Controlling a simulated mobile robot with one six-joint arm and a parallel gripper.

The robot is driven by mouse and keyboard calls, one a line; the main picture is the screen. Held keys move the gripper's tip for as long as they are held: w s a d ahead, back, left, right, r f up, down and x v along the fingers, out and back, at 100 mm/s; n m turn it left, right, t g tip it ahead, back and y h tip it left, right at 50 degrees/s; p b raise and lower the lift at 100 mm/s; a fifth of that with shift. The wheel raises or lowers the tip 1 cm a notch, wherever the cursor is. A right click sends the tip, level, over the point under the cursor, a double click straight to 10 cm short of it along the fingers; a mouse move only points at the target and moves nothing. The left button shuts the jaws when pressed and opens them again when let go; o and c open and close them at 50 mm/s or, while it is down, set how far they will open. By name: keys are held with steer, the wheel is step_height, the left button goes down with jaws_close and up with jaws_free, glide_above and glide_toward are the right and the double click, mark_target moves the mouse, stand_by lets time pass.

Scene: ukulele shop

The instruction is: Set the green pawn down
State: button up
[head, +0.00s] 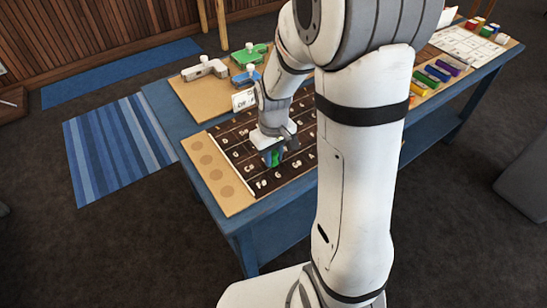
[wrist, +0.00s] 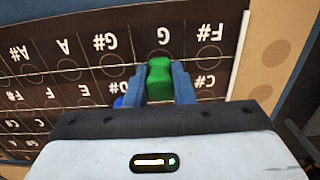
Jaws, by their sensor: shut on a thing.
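The green pawn (head: 276,159) is between the blue fingers of my gripper (head: 273,156), over the near left part of the dark lettered board (head: 231,150). In the wrist view the green pawn (wrist: 159,78) is gripped between both fingertips of my gripper (wrist: 160,88). It overlaps the G cell of the board (wrist: 27,84). I cannot tell whether its base touches the board.
A tan strip with round marks (head: 232,204) borders the board on the left. Behind the board stand a grey-white device (head: 204,69), a green one (head: 249,54) and a blue one (head: 243,79). Coloured blocks (head: 438,73) lie at the blue table's right. My arm hides the middle.

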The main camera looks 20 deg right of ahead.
steer(key=shift+f, duration=0.55)
steer(key=shift+s, duration=0.1)
steer(key=shift+f, duration=0.1)
steer(key=o, duration=0.9)
steer(key=shift+o, duration=0.2)
